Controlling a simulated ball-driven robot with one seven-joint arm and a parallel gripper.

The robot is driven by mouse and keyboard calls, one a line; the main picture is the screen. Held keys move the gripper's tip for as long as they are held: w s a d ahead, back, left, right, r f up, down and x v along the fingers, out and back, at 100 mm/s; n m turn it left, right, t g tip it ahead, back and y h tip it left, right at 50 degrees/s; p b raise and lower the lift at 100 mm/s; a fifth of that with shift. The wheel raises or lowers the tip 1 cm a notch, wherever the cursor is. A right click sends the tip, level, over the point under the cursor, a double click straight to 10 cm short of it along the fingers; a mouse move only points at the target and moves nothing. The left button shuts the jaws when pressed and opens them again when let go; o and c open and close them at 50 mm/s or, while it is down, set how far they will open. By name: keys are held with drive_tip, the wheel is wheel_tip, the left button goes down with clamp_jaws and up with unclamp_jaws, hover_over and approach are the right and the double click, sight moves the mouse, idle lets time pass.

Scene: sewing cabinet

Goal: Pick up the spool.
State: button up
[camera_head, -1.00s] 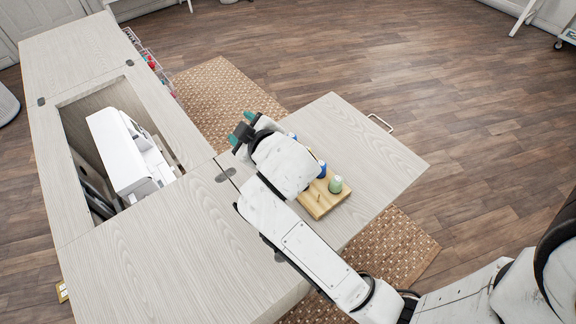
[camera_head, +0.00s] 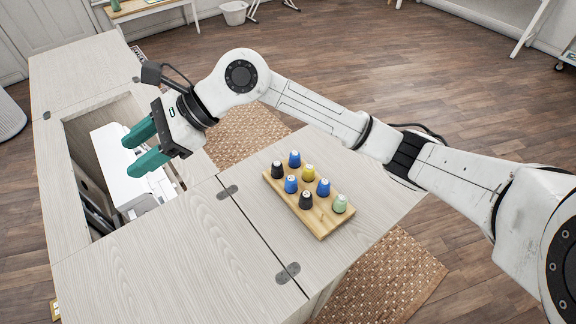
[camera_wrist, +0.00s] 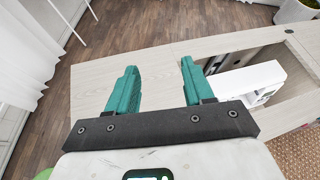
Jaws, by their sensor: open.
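Several thread spools stand upright on a light wooden tray (camera_head: 318,229) on the cabinet top in the head view. There is a yellow spool (camera_head: 308,172), a green spool (camera_head: 340,204), blue spools (camera_head: 295,159) and black spools (camera_head: 277,170). Which spool is meant cannot be told. My gripper (camera_head: 134,150) is open and empty, held above the sewing machine opening, left of the tray and well apart from the spools. In the wrist view its two teal fingers (camera_wrist: 157,85) are spread with nothing between them. No spool shows in the wrist view.
The white sewing machine (camera_head: 118,170) sits in the cabinet's recessed opening below my gripper; it also shows in the wrist view (camera_wrist: 245,82). The pale wooden cabinet top (camera_head: 150,262) is clear left of the tray. A woven rug (camera_head: 395,275) lies on the floor.

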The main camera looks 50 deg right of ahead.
drive_tip(key=s+d+f+g+h, duration=0.2)
drive_tip(key=d+f, duration=0.3)
drive_tip(key=d, duration=0.3)
drive_tip(key=s+d+f+n+g+h, duration=0.1)
drive_tip(key=s+d+f+g+h, duration=0.1)
drive_tip(key=s+d+f+h, duration=0.3)
drive_tip(key=s+d+f+g+h, duration=0.3)
drive_tip(key=d+f, duration=0.4)
drive_tip(key=d, duration=0.5)
drive_tip(key=shift+s+d+h, duration=0.25)
drive_tip(key=shift+s+h, duration=0.15)
drive_tip(key=shift+s, duration=0.1)
hover_over(291, 180)
wheel_tip(291, 180, down, 4)
drive_tip(key=shift+w+d+f+p, duration=0.15)
drive_tip(key=shift+f+p, duration=0.25)
drive_tip(key=shift+f, duration=1.25)
drive_tip(key=shift+w+d+f+p, duration=0.15)
drive_tip(key=shift+f+p, duration=0.2)
drive_tip(key=shift+f, duration=1.3)
drive_tip(key=shift+c, duration=0.2)
drive_tip(key=c, duration=0.8)
